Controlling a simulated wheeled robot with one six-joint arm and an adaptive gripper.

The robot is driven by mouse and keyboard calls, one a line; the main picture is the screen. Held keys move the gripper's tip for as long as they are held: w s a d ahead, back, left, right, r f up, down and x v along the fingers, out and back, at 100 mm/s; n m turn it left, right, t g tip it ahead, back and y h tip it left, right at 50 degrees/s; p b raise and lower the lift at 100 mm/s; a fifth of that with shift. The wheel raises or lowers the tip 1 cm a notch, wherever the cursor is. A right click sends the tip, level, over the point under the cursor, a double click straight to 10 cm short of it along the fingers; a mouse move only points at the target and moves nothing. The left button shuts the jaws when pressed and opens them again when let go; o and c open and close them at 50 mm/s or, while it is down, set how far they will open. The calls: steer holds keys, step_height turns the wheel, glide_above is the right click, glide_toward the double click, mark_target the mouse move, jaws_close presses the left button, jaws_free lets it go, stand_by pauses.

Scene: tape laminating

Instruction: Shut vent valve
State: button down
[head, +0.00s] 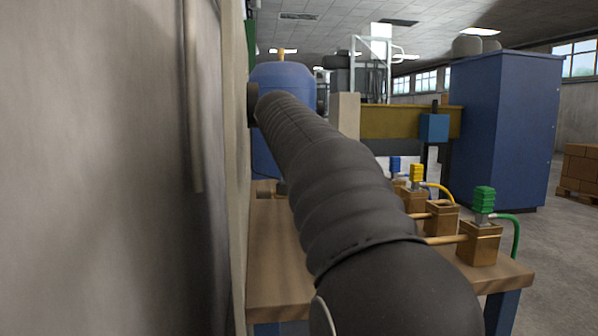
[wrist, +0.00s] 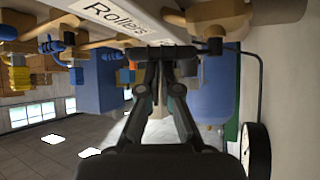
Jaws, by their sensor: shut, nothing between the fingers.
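My gripper (wrist: 165,54) shows in the wrist view with its dark fingers together and nothing held. The picture there is upside down. The fingertips are near a pale bar lettered "Rollers" (wrist: 112,18). Brown pipe-like parts and a small black fitting (wrist: 215,46) are just right of the tips; I cannot tell whether they touch. No label for the vent valve is readable, so I cannot tell which part it is. In the head view my dark arm crosses the middle and my gripper is not seen.
A wooden bench (head: 275,245) carries brown blocks with green (head: 484,199), yellow (head: 417,174) and blue connectors. A blue tank (head: 283,75) stands behind. A pale wall (head: 110,170) is close at left. A round gauge or clock (wrist: 256,152) shows in the wrist view.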

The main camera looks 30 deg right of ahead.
steer(key=shift+s+a+f+b, duration=0.1)
steer(key=shift+s+a+b, duration=0.1)
steer(key=shift+s+a, duration=0.25)
steer(key=shift+s+a+b, duration=0.2)
steer(key=shift+s+a, duration=0.05)
steer(key=shift+a, duration=0.4)
steer(key=shift+w, duration=0.1)
steer(key=shift+w+d+p, duration=0.3)
steer(key=shift+w+p, duration=0.15)
steer(key=shift+w, duration=0.2)
